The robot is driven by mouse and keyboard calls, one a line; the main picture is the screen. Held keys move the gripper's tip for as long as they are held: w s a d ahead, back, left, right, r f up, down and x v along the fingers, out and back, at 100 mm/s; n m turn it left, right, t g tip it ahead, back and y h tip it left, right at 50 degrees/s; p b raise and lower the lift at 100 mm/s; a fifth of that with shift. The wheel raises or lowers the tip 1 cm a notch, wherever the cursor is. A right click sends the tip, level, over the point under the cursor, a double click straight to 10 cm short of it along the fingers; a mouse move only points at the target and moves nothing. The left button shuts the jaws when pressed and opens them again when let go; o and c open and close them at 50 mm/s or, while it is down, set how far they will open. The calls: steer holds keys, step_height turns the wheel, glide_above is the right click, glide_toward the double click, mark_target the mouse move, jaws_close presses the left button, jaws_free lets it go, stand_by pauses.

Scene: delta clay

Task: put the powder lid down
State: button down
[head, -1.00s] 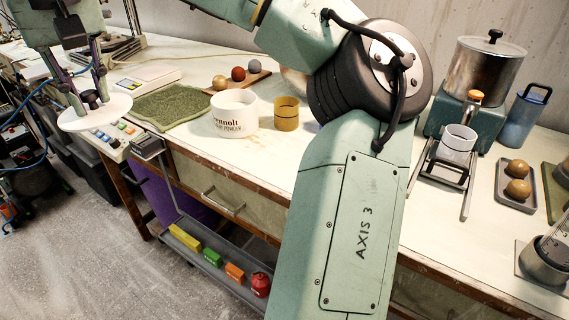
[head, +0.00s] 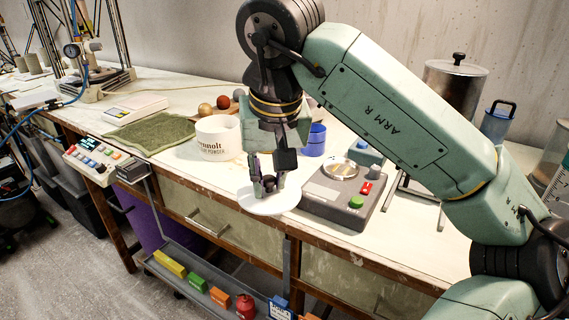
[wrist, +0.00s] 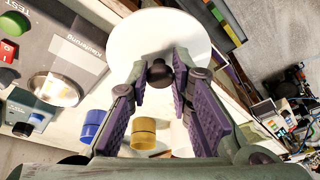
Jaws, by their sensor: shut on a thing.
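The powder lid (head: 284,204) is a flat white disc with a dark knob. My gripper (head: 267,186) is shut on the knob and holds the lid roughly level near the bench's front edge. In the wrist view the lid (wrist: 160,28) lies beyond my fingertips, with the knob (wrist: 159,74) between the pads. I cannot tell the gap beneath the lid. The white powder tub (head: 213,140) stands uncovered on the bench, behind and left of the lid.
A grey button box (head: 342,205) is close right of the lid. A blue cup (head: 314,141) stands behind; a yellow cup (wrist: 143,133) shows in the wrist view. A green mat (head: 150,134) lies left of the tub. A lower shelf (head: 190,288) holds coloured blocks.

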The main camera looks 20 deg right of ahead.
steer(key=w+d+p, duration=0.1)
steer(key=w+d, duration=0.1)
steer(key=w, duration=0.1)
steer(key=w+d+p, duration=0.1)
steer(key=w+d, duration=0.1)
steer(key=w, duration=0.2)
steer(key=w+d+f+p, duration=0.1)
steer(key=w+d, duration=0.1)
steer(key=w, duration=0.1)
steer(key=shift+w+d, duration=0.15)
steer(key=shift+s+p+x, duration=0.1)
steer(key=shift+p+x, duration=0.15)
steer(key=shift+x, duration=0.65)
steer(key=shift+s+p+x, duration=0.15)
steer(key=shift+p+x, duration=0.1)
steer(key=shift+x, duration=0.65)
steer(key=shift+d+f, duration=0.15)
steer(key=shift+f, duration=0.05)
steer(key=c, duration=1.4)
jaws_free()
steer(key=shift+c, duration=0.2)
steer(key=b+v, duration=0.1)
steer(key=v, duration=1.1)
steer(key=shift+r, duration=0.15)
